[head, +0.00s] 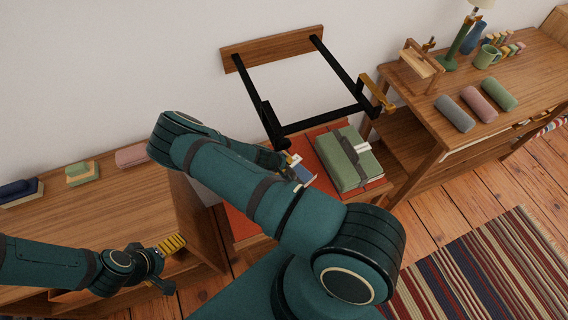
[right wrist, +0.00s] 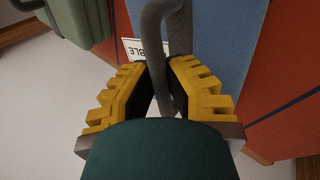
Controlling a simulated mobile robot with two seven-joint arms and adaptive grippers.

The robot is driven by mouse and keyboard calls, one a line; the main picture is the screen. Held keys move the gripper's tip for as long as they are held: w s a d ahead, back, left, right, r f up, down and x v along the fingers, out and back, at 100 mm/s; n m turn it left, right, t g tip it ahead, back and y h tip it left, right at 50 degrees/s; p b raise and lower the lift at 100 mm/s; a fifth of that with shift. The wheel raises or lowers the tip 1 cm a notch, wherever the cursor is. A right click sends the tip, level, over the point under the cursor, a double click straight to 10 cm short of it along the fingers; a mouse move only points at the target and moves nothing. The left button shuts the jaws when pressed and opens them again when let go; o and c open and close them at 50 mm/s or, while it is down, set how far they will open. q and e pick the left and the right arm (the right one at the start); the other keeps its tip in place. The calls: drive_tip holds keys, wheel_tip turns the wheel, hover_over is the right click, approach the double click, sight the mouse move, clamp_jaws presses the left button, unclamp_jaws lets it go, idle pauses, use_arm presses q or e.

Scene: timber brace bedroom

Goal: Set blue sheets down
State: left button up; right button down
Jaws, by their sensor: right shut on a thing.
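The blue sheets (head: 304,174) are mostly hidden behind my right arm in the head view. In the right wrist view the blue bundle (right wrist: 222,45) fills the middle, with a grey strap handle (right wrist: 165,30) and a white label (right wrist: 132,48). My right gripper (head: 284,163) is shut on that strap; its yellow fingers (right wrist: 160,80) pinch it from both sides. The bundle is over or against the red-orange surface (head: 236,222); I cannot tell whether it touches. My left gripper (head: 173,265) is open and empty at lower left, by the left wooden unit.
A strapped green bundle (head: 348,160) lies on the red-orange surface, right of the blue sheets. A black frame (head: 286,128) on a wooden wall board overhangs it. The desk (head: 425,106) at right holds rolls, a mug and a lamp. The left unit (head: 105,205) carries folded cloths.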

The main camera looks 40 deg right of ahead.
drive_tip(key=shift+f, duration=0.15)
drive_tip(key=c, duration=1.1)
unclamp_jaws()
drive_tip(key=shift+c, duration=0.2)
